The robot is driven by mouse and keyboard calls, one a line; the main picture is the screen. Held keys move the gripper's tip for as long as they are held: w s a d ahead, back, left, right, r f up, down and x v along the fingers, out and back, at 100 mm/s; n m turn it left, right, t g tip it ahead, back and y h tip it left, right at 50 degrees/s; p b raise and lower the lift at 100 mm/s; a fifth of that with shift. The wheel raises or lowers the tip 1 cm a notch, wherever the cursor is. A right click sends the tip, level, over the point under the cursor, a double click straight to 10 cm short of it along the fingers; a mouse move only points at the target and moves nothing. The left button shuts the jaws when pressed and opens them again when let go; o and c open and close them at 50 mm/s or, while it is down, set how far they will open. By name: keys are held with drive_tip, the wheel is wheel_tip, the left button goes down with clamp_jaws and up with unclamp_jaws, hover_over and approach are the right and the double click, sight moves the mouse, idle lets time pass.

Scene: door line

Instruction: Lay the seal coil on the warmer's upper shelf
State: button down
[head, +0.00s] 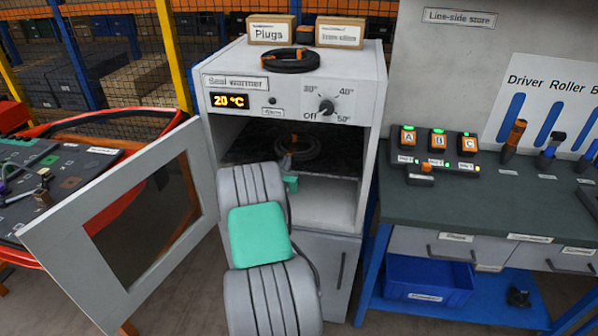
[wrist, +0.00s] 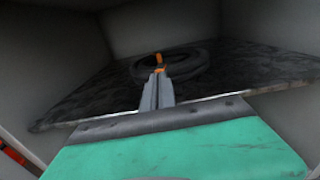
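A black seal coil (head: 312,150) is inside the open warmer, over the dark upper shelf (head: 343,160). In the wrist view the coil (wrist: 194,68) is a dark ring with orange bits, level above the shelf (wrist: 95,98); I cannot tell whether it touches. My gripper (wrist: 160,74) reaches in from the front, fingers together at the coil's near side, with orange at the tips; they look shut on the coil. In the head view my gripper (head: 287,162) is partly hidden by my arm. Another black coil (head: 290,66) lies on top of the warmer (head: 350,72).
The warmer's door (head: 62,232) stands wide open to the left. Inner walls are close on both sides of the shelf. Boxes marked Plugs (head: 270,33) and another box (head: 340,36) stand on top. A bench (head: 470,205) with button units is at right. The display reads 20 °C.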

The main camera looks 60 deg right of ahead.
drive_tip(key=shift+w+a, duration=0.15)
drive_tip(key=shift+w, duration=0.1)
drive_tip(key=shift+s, duration=0.15)
